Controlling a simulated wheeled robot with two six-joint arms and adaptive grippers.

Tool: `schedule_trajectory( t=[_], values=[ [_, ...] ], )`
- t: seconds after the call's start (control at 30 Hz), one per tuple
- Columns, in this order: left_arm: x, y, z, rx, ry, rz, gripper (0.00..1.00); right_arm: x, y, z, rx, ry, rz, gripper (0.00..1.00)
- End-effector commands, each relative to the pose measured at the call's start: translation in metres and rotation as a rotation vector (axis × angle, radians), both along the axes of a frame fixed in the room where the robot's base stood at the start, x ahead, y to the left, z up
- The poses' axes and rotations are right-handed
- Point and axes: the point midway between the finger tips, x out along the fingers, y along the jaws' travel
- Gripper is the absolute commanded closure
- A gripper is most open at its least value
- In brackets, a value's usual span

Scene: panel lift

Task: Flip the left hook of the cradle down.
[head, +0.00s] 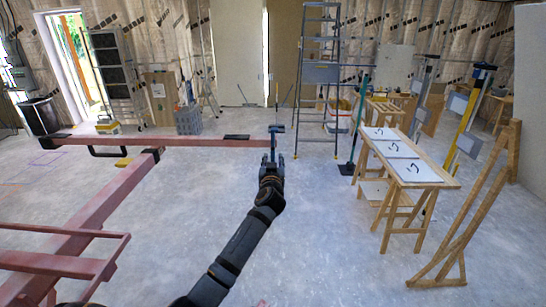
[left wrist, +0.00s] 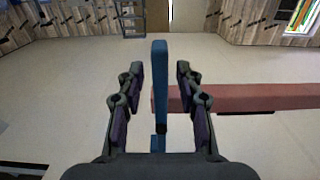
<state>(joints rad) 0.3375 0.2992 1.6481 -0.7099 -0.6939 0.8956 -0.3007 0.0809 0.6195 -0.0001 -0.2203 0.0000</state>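The cradle is a red steel frame (head: 100,205) with a long crossbar (head: 200,143). A blue hook (head: 273,130) stands upright at the crossbar's right end in the head view. In the left wrist view the blue hook (left wrist: 160,85) is a tall flat bar, with the red crossbar (left wrist: 250,98) running off to the right. My left gripper (head: 272,160) is at that end. In the left wrist view its fingers (left wrist: 160,75) are open on both sides of the hook, with gaps showing. My right gripper is out of view.
A wooden trestle table (head: 415,172) with white boards stands at right, beside a leaning wooden frame (head: 465,235). A stepladder (head: 320,75) stands behind the hook. A grey crate (head: 188,120) is at the back. The floor between cradle and table is clear.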

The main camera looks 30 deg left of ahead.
Motion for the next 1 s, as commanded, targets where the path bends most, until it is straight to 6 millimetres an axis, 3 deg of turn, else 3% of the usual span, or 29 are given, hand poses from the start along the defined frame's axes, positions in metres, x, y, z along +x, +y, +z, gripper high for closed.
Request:
schedule_trajectory(
  t=[0.23,0.5,1.0],
  values=[
    [0.0013,0.0009,-0.0006,0.001,0.001,0.0,0.64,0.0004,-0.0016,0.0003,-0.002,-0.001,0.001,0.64],
    [0.0012,0.0007,-0.0005,0.001,0.001,0.0,0.99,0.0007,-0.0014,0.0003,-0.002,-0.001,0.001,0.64],
    [0.0014,0.0002,-0.0016,-0.007,-0.004,-0.001,1.0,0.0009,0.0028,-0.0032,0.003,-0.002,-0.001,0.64]
  ],
)
